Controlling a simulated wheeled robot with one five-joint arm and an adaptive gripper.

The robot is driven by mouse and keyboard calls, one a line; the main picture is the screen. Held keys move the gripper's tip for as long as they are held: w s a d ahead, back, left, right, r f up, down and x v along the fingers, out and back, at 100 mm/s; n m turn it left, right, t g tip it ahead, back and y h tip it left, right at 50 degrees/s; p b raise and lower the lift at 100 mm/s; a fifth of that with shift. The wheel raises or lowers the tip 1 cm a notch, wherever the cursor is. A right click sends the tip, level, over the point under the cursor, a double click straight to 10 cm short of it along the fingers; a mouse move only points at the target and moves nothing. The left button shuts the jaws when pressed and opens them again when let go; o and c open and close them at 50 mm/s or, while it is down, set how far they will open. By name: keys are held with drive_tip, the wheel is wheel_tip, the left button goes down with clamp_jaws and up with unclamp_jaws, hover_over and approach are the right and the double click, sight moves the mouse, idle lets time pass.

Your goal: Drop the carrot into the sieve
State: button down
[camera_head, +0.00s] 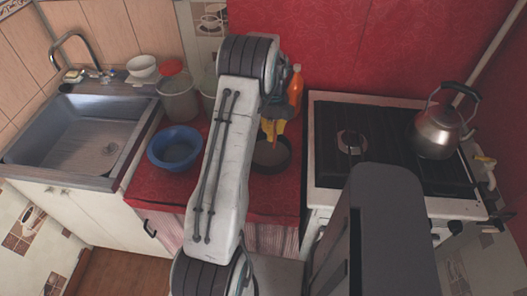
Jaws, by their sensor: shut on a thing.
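My gripper (272,127) shows yellow just right of my pale forearm, above the counter. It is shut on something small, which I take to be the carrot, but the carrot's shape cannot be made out. A round, dark-rimmed vessel with a brownish inside (271,157), likely the sieve, sits on the red counter directly below the gripper in the picture. My forearm hides its left edge. The gap between gripper and vessel cannot be judged.
A blue bowl (175,148) stands left of my forearm. A lidded container (178,98) and an orange bottle (296,88) stand behind. The sink (80,132) is at left. The stove (372,125) with a kettle (437,130) is at right. Some red counter is bare in front.

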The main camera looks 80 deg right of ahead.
drive_tip(key=shift+d+f, duration=0.1)
drive_tip(key=shift+d, duration=0.1)
drive_tip(key=shift+f+b, duration=1.9)
drive_tip(key=shift+f, duration=1)
drive_tip(key=c, duration=1.1)
unclamp_jaws()
drive_tip(key=shift+r, duration=0.1)
wheel_tip(320, 180, up, 12)
drive_tip(key=shift+f, duration=0.1)
drive_tip(key=shift+n, duration=0.4)
